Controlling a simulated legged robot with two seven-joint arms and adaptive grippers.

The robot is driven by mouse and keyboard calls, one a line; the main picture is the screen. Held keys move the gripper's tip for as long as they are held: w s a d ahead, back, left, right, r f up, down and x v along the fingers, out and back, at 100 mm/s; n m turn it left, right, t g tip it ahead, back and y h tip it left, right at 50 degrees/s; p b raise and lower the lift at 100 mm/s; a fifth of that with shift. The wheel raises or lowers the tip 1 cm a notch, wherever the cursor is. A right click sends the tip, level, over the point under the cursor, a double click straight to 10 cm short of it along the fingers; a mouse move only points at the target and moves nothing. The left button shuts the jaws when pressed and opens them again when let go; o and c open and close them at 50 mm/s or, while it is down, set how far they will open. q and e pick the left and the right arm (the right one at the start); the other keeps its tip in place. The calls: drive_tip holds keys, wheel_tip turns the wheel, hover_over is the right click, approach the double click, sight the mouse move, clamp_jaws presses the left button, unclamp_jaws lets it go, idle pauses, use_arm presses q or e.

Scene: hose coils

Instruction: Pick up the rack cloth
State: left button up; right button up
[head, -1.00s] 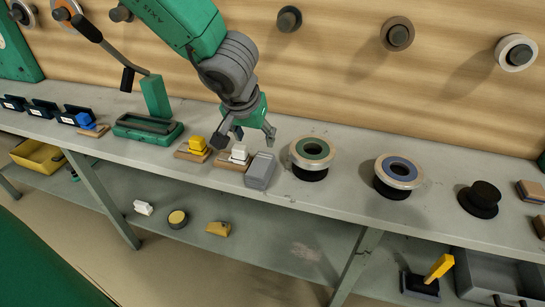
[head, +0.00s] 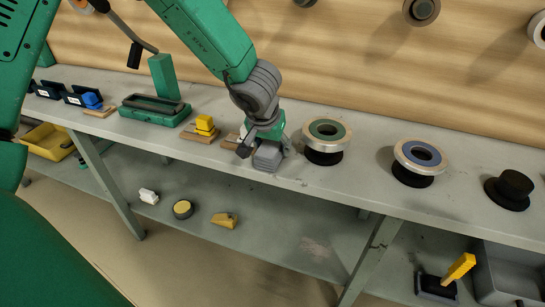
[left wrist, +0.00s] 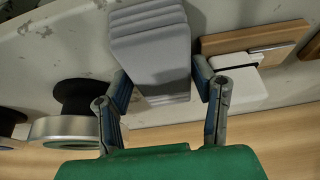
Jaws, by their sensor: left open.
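The rack cloth, a grey folded stack (head: 268,160), lies on the grey bench top. It also shows in the left wrist view as a layered grey block (left wrist: 150,40) at the top middle. My left gripper (head: 265,147) is open just above the cloth and partly covers it in the head view. In the left wrist view my left gripper's fingers (left wrist: 162,82) are apart, one on each side of the cloth's near end. I cannot tell whether they touch it. My right gripper is not in view.
A white block on a wooden board (left wrist: 240,75) sits close beside the cloth. A green-centred ring spool (head: 325,140) stands on its other side, with a blue-centred spool (head: 418,160) beyond. A yellow block (head: 205,124) is left. The wooden wall (head: 330,50) rises behind the bench.

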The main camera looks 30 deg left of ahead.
use_arm(q)
drive_tip(key=shift+r, duration=0.1)
drive_tip(key=shift+a+p, duration=0.1)
drive_tip(key=shift+p, duration=0.25)
drive_tip(key=shift+f, duration=0.2)
drive_tip(key=c, duration=0.8)
